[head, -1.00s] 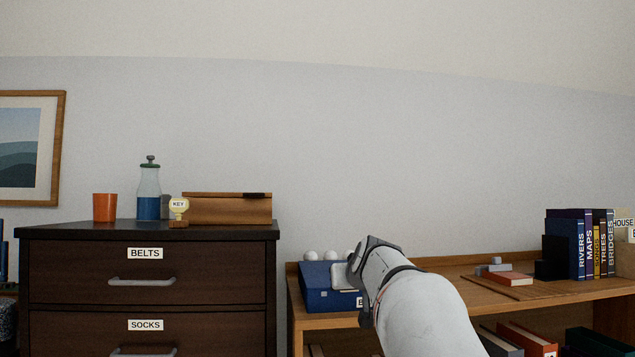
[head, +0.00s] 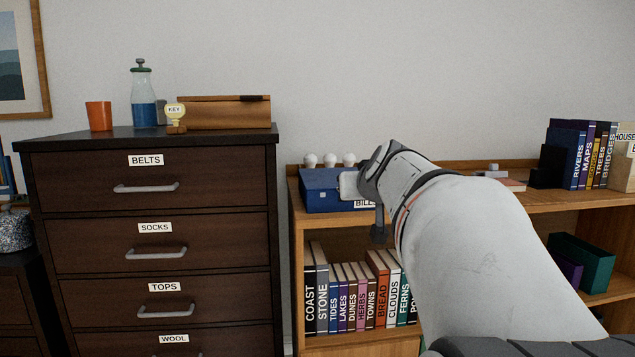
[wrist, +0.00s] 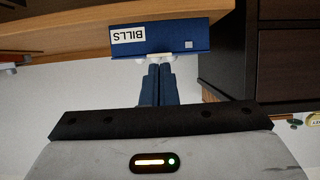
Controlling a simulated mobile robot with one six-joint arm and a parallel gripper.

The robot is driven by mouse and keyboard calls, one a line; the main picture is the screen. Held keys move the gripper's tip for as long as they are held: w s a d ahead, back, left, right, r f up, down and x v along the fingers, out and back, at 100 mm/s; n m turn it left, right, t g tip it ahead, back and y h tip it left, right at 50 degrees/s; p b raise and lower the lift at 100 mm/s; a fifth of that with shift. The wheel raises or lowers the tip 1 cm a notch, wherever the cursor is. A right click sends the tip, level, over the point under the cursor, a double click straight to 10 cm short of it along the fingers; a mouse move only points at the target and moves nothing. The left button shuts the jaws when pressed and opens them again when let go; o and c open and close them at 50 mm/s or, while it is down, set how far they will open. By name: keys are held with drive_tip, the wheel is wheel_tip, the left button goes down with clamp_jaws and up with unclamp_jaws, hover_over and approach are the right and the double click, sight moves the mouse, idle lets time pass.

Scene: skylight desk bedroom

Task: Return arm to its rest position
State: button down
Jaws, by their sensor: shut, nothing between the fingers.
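My arm (head: 465,245) reaches from the lower right of the head view toward the desk, in front of a blue box (head: 325,190) labelled BILLS. My gripper (wrist: 157,80) shows in the wrist view with its two dark blue fingers together and nothing between them. They point toward the blue box, which appears upside down there. The arm's end covers the right part of the box in the head view. I cannot tell how far the fingertips are from the box.
A dark dresser (head: 155,245) with labelled drawers stands at left.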

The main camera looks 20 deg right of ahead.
drive_tip(key=s+a+r+n+g+y+p, duration=0.1)
drive_tip(key=s+a+g+y+p, duration=0.2)
drive_tip(key=a+p, duration=0.55)
drive_tip(key=s+a+r+n+g+y+p, duration=0.1)
drive_tip(key=s+a+g+p, duration=0.1)
drive_tip(key=s+a+p, duration=0.6)
drive_tip(key=s+a+r+n+g+p, duration=0.1)
drive_tip(key=s+a+g+p, duration=0.4)
drive_tip(key=s+p, duration=0.6)
drive_tip(key=p, duration=0.5)
drive_tip(key=shift+r, duration=0.2)
drive_tip(key=shift+a, duration=0.1)
